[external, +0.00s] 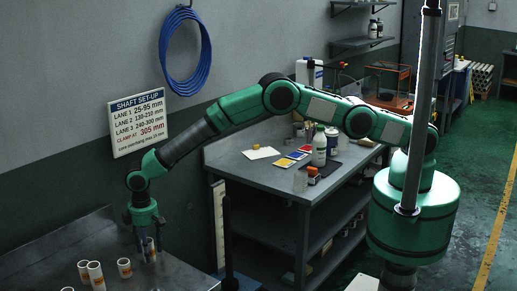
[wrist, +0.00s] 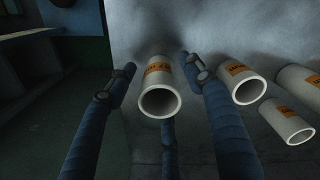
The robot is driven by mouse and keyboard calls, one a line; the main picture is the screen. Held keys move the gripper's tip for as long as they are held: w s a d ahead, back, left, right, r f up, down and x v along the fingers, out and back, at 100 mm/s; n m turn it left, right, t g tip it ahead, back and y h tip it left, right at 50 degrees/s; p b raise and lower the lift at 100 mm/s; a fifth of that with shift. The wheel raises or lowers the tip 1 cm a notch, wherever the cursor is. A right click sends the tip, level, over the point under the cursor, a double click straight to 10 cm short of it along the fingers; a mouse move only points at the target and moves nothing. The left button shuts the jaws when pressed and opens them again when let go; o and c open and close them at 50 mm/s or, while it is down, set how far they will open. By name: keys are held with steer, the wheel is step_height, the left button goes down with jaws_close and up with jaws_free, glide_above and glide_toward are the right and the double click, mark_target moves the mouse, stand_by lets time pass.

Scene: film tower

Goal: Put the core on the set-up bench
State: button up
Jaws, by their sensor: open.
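In the external view my gripper (external: 148,242) points down at the left table, and the core is partly hidden by the fingers. Other cores with orange labels (external: 96,275) stand to its left. A grey bench (external: 235,168) stands to the right of that table; no label shows which one is the set-up bench.
A "Shaft set-up" sign (external: 139,121) lists lanes on the wall, below a coiled blue hose (external: 183,52). The grey bench holds bottles (external: 319,148), coloured cards (external: 285,162) and small items. Other cores (wrist: 242,82) stand close on the right in the wrist view.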

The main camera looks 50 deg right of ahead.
step_height(320, 180, up, 12)
steer(key=shift+r+p, duration=0.15)
steer(key=shift+p, duration=0.3)
stand_by(0.8)
stand_by(0.4)
